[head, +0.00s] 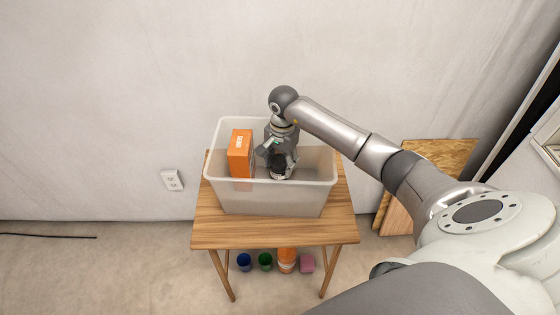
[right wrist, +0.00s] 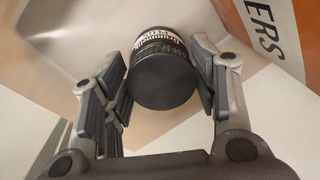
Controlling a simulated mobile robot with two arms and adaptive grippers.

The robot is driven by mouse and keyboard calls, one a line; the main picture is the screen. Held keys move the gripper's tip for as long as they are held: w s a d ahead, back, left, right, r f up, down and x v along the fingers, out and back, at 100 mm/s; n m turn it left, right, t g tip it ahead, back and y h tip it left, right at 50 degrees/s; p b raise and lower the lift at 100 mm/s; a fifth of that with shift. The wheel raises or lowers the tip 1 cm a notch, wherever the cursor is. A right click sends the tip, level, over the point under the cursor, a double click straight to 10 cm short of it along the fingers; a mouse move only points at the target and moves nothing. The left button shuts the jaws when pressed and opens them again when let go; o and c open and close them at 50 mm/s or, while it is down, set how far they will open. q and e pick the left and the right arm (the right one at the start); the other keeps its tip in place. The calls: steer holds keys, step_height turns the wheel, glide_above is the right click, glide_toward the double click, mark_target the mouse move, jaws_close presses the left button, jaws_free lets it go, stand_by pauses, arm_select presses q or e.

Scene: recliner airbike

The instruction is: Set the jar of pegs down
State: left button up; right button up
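In the right wrist view the jar (right wrist: 161,75) is between the finger pads, lid facing the camera. My right gripper (head: 279,160) reaches down into the bin from above and is shut on the jar; its fingers (right wrist: 160,85) show on both sides of it. Whether the jar's base touches the bin floor is hidden. My left gripper is not in view.
An orange box (head: 240,153) stands in the bin, left of the jar; its lettered side (right wrist: 270,35) is close to the fingers. The wooden table (head: 270,233) has bare margins around the bin. Blue, green, orange and pink items are below it. A wall is behind.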

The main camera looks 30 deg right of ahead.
mark_target(282, 162)
steer(key=shift+o, duration=1.4)
step_height(282, 162, up, 12)
steer(key=shift+s+d+r, duration=0.15)
steer(key=shift+s, duration=0.15)
